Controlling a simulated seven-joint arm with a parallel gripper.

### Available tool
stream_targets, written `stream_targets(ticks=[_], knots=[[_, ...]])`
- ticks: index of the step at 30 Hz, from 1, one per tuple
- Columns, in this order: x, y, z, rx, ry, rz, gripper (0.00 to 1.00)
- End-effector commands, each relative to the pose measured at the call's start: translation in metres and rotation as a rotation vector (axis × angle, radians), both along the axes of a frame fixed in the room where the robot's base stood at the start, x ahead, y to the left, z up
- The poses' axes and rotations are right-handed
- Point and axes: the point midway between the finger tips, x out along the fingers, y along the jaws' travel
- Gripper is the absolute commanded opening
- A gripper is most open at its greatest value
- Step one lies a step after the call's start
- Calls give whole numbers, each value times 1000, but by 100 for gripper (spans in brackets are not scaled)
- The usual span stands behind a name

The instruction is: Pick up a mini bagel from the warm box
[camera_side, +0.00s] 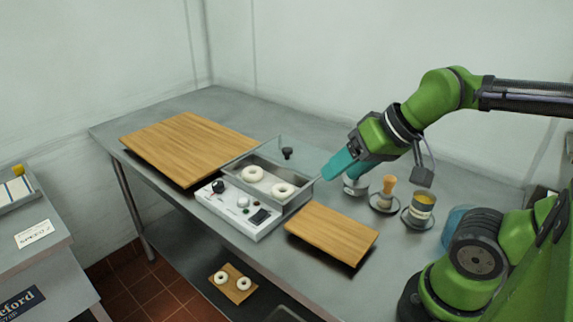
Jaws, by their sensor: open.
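The warm box (237,174) is a grey metal box with a clear raised lid and a white control panel, on the steel table. Two pale mini bagels lie inside it, one at the back left (252,174) and one nearer the front right (283,190). My gripper (334,172) has teal fingers and is open and empty. In the picture it is to the right of the box and above the table, apart from both bagels. The gap between the fingers is hard to see from this side.
A large wooden board (187,145) lies left of the box, and a smaller one (332,233) lies to its right. Small cups and a brush-like item (388,186) stand below my arm. A dark knob (287,153) stands at the lid. Two more bagels (232,279) lie on a low board.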

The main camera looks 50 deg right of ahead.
Motion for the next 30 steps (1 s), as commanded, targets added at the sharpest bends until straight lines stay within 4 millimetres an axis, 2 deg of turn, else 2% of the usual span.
stream_targets(ticks=[3, 8, 16, 20, 23, 26, 30], knots=[[0, 0, 0, 0, 0, 0, 60], [0, 0, 0, 0, 0, 0, 85], [0, 1, 0, 0, 0, 2, 86], [3, 5, -12, 5, 56, 20, 86], [20, 5, -18, 18, 117, 28, 86], [49, 2, -22, 29, 184, 17, 86], [100, -8, -30, 25, 264, -30, 86]])
